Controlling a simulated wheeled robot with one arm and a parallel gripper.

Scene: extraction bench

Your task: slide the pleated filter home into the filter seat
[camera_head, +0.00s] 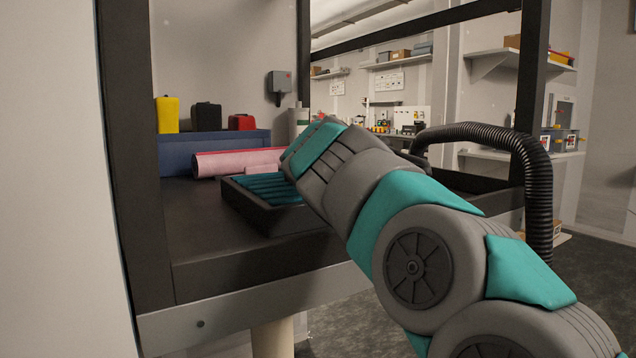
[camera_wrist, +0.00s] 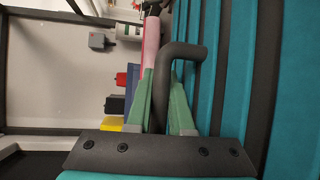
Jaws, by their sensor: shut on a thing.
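The pleated filter (camera_head: 262,185) shows teal pleats in the head view, inside a low dark rectangular frame on the dark bench. My arm covers its right part. In the wrist view the pleated filter (camera_wrist: 208,60) fills the right side as teal ridges with dark strips between. My gripper (camera_wrist: 162,88) has two green fingers, shut on a dark bent handle (camera_wrist: 185,50) beside the pleats. My arm hides the fingers in the head view. I cannot tell the filter seat apart from the dark frame (camera_head: 275,215), nor how deep the filter sits.
A pink roll (camera_head: 237,162) lies behind the filter, in front of a blue block (camera_head: 214,148). Yellow (camera_head: 167,115), black (camera_head: 206,117) and red (camera_head: 241,122) cases stand on it. Dark posts (camera_head: 135,150) frame the bench. The bench top at left (camera_head: 195,225) is clear.

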